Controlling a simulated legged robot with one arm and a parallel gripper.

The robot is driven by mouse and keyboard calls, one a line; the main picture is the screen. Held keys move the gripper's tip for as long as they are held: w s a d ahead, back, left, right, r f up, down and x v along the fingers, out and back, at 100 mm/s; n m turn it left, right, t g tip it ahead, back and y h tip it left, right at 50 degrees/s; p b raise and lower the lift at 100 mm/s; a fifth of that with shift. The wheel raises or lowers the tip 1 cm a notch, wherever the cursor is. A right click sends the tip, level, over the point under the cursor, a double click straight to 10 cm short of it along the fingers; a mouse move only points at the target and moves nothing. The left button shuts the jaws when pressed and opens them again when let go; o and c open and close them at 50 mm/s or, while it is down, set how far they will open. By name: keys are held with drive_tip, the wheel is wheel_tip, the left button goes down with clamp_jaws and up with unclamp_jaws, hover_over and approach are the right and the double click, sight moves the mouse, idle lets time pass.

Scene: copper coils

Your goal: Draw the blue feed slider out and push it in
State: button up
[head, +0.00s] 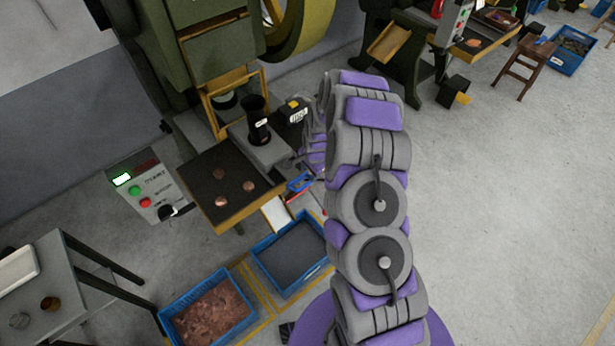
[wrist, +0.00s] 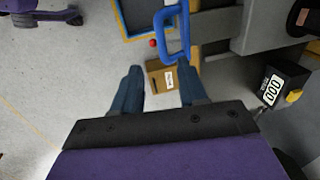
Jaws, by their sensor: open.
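The blue feed slider handle shows as a blue loop at the top of the wrist view (wrist: 186,32) and as a small blue piece beside the press bed in the head view (head: 300,182). My gripper (wrist: 160,72) is open, with its two dark blue fingers apart and nothing held between them. In the wrist view the handle is just beyond the fingertips, nearer the right finger. I cannot tell its exact distance from the fingers. In the head view my arm hides the gripper.
A black counter box (head: 295,112) with a yellow button stands near the handle; it also shows in the wrist view (wrist: 272,88). A tray with copper pieces (head: 200,205) is left of it. Blue crates (head: 262,285) stand below. A labelled box (wrist: 152,84) appears between my fingers.

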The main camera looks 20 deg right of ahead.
wheel_tip(320, 180, up, 7)
drive_tip(key=s, duration=0.1)
drive_tip(key=shift+s+d+r, duration=0.2)
drive_tip(key=shift+d, duration=0.1)
